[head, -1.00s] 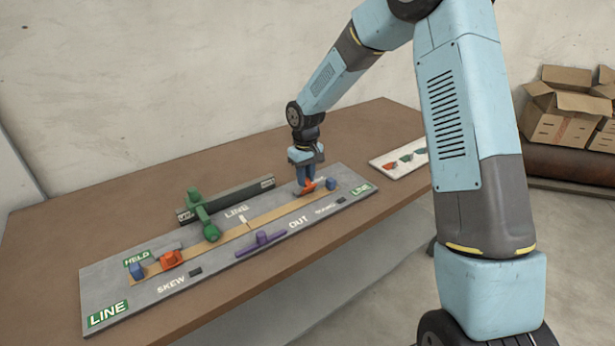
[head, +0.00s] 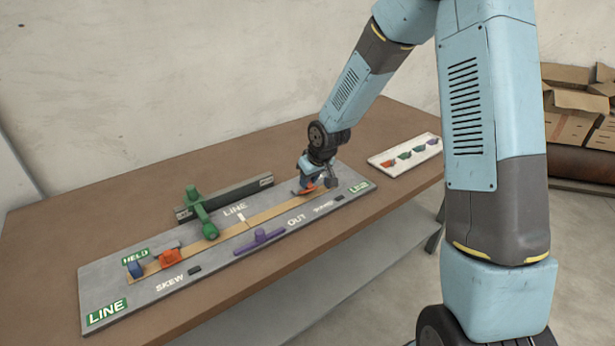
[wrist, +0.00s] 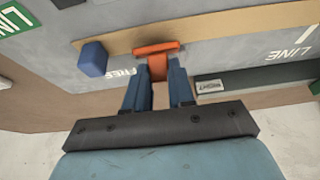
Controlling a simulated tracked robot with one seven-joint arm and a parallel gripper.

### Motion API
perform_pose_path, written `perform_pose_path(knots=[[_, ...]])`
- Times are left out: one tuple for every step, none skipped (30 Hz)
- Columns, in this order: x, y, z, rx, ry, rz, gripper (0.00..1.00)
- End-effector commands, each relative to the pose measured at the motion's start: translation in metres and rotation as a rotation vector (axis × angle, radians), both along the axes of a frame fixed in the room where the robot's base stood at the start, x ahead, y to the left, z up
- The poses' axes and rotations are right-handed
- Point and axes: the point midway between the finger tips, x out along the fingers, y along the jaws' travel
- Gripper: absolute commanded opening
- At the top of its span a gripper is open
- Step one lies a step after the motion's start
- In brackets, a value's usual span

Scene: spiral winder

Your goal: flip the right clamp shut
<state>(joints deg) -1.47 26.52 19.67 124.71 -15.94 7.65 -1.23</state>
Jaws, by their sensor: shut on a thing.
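The right clamp (head: 307,190) is an orange lever near the right end of the pale wooden strip (head: 265,213). It also shows in the wrist view (wrist: 156,48), with its crossbar over the strip and its stem running between my fingers. My gripper (head: 306,184) is shut on the stem and tilted. It shows from behind in the wrist view (wrist: 157,78). A blue block (wrist: 92,58) stands on the strip beside the clamp. The word FREE is printed close to the clamp. My wrist hides part of the clamp in the head view.
The left orange clamp (head: 169,257) and another blue block (head: 136,269) are at the strip's far left. A green lever (head: 202,214) crosses the middle by a dark bar (head: 240,191). A purple handle (head: 259,240) lies in front. A white board (head: 400,151) is right.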

Motion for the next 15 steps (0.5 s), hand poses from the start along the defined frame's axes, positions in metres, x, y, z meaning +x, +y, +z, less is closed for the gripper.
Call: perform_pose_path(knots=[[-0.003,-0.007,-0.003,0.015,-0.025,-0.007,0.00],[-0.003,-0.007,-0.003,0.029,-0.045,-0.007,0.00],[-0.005,-0.008,-0.004,0.045,-0.069,-0.007,0.00],[-0.006,-0.009,-0.005,0.058,-0.088,-0.007,0.00],[-0.008,-0.010,-0.006,0.070,-0.106,-0.007,0.00],[-0.009,-0.011,-0.007,0.087,-0.132,-0.007,0.00],[-0.010,-0.011,-0.008,0.100,-0.150,-0.008,0.00],[-0.011,-0.012,-0.009,0.112,-0.168,-0.008,0.00],[-0.012,-0.013,-0.010,0.129,-0.192,-0.009,0.00],[-0.013,-0.014,-0.011,0.141,-0.210,-0.009,0.00],[-0.014,-0.014,-0.012,0.153,-0.229,-0.008,0.00],[-0.015,-0.015,-0.013,0.168,-0.250,-0.008,0.00],[-0.016,-0.016,-0.014,0.180,-0.268,-0.008,0.00],[-0.017,-0.016,-0.015,0.192,-0.285,-0.008,0.00],[-0.018,-0.016,-0.016,0.207,-0.307,-0.008,0.00]])
